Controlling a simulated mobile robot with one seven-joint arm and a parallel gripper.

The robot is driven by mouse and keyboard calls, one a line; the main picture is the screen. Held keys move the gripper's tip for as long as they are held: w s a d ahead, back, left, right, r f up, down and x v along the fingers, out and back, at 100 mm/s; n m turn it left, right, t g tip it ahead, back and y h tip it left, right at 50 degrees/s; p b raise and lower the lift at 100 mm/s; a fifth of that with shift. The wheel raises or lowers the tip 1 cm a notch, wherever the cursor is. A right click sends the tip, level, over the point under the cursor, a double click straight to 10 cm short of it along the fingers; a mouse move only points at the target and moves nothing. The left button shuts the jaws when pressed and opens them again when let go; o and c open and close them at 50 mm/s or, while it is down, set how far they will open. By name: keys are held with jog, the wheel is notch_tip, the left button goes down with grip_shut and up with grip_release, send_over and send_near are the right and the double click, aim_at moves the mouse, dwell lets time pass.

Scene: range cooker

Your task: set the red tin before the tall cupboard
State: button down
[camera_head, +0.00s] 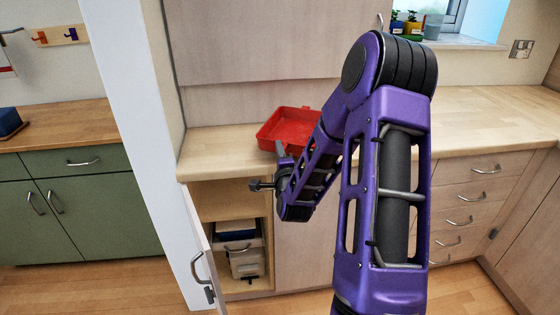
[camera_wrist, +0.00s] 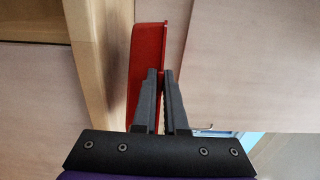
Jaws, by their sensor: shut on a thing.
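The red tin (camera_head: 287,127) is a shallow open tray at the worktop (camera_head: 212,143), in front of the large pale wood cupboard front (camera_head: 265,40). I cannot tell whether its base touches the worktop. My gripper (camera_head: 281,150) is at the tin's near side, partly hidden by my own arm. In the wrist view the two dark fingers (camera_wrist: 160,75) are shut on the tin's near wall, and the red tin (camera_wrist: 146,55) runs beyond them. My arm hides the tin's right part in the head view.
Below the worktop an open door (camera_head: 205,270) shows a compartment with boxes (camera_head: 238,245). A white post (camera_head: 135,100) stands at left, beside green cabinets (camera_head: 95,200). Plant pots (camera_head: 412,25) stand on the sill. The worktop to the right (camera_head: 480,110) is bare.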

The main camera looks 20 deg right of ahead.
jog(key=shift+f, duration=1.75)
jog(key=shift+f+b, duration=0.25)
jog(key=shift+b, duration=0.2)
jog(key=c, duration=1)
grip_release()
jog(key=shift+r, duration=0.1)
